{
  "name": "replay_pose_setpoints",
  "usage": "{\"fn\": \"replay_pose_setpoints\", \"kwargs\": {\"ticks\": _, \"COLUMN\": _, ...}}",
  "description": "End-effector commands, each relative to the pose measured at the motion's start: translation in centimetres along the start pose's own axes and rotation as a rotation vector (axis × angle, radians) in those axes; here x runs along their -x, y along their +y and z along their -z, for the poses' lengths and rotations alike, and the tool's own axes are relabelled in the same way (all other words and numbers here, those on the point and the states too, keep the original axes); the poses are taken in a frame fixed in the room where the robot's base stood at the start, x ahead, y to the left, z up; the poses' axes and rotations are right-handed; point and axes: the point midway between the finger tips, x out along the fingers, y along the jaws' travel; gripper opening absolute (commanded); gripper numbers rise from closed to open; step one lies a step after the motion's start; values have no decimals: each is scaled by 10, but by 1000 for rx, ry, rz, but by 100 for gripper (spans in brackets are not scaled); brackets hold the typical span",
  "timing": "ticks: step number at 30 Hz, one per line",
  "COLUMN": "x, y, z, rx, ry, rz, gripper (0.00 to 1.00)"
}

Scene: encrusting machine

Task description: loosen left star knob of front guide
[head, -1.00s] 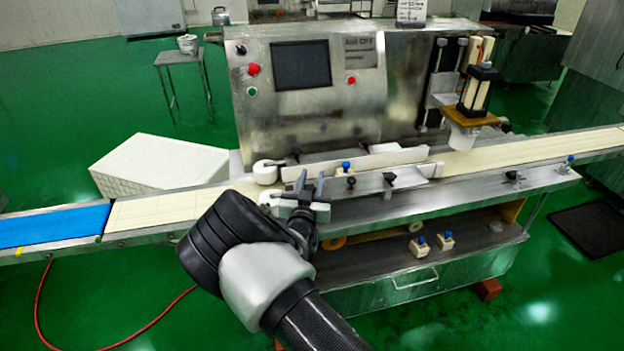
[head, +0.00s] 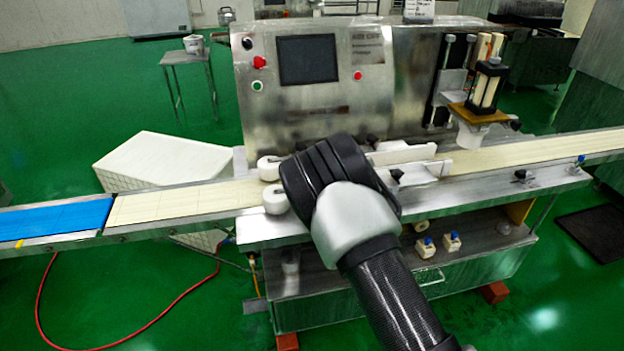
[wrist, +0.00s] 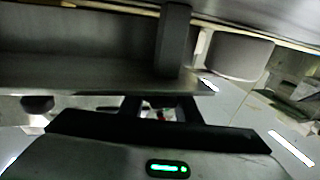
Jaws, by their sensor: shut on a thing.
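The left star knob is hidden behind my wrist in the head view. My gripper (wrist: 160,106) is also hidden there, and in the wrist view only its dark fingers show below a metal edge. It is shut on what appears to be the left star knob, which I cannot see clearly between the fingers.
Two white rollers stand left of my wrist; the nearer (head: 275,200) is close to it, and a white roller (wrist: 240,55) shows in the wrist view. The white rear guide (head: 404,155) lies behind. The machine's control panel (head: 307,60) rises beyond.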

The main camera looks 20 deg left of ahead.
Motion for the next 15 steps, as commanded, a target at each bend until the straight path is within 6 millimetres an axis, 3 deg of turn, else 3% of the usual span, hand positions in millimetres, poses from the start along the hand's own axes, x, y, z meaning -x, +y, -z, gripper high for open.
{"fn": "replay_pose_setpoints", "kwargs": {"ticks": 15, "x": 2, "y": -11, "z": 0, "rx": 3, "ry": 2, "rz": 353, "gripper": 7}}
